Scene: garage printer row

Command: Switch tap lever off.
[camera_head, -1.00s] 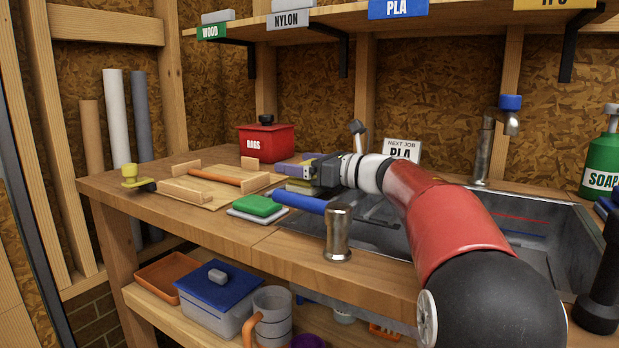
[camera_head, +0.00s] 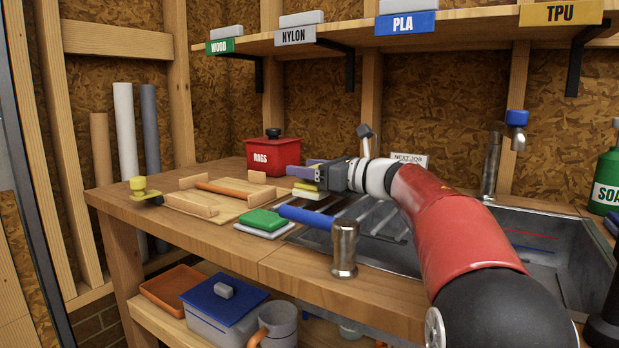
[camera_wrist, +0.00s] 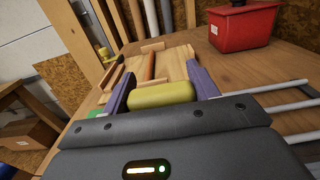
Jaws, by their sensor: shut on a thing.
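A metal post (camera_head: 345,250) stands at the front edge of the sink, with a long blue lever (camera_head: 307,216) sticking out to the left. A metal tap (camera_head: 492,165) with a blue cap (camera_head: 517,117) rises behind the sink. My gripper (camera_head: 310,172) is over the counter, behind the blue lever and apart from it. Its purple fingers are shut on a yellow block (camera_wrist: 162,94), which also shows in the head view (camera_head: 307,186). The lever and tap are not seen in the wrist view.
A red rags box (camera_head: 272,156) stands behind my gripper. A wooden tray (camera_head: 216,200) and a green sponge (camera_head: 262,220) lie to the left. The sink (camera_head: 555,240) is partly hidden by my arm. A green soap bottle (camera_head: 607,185) is at far right.

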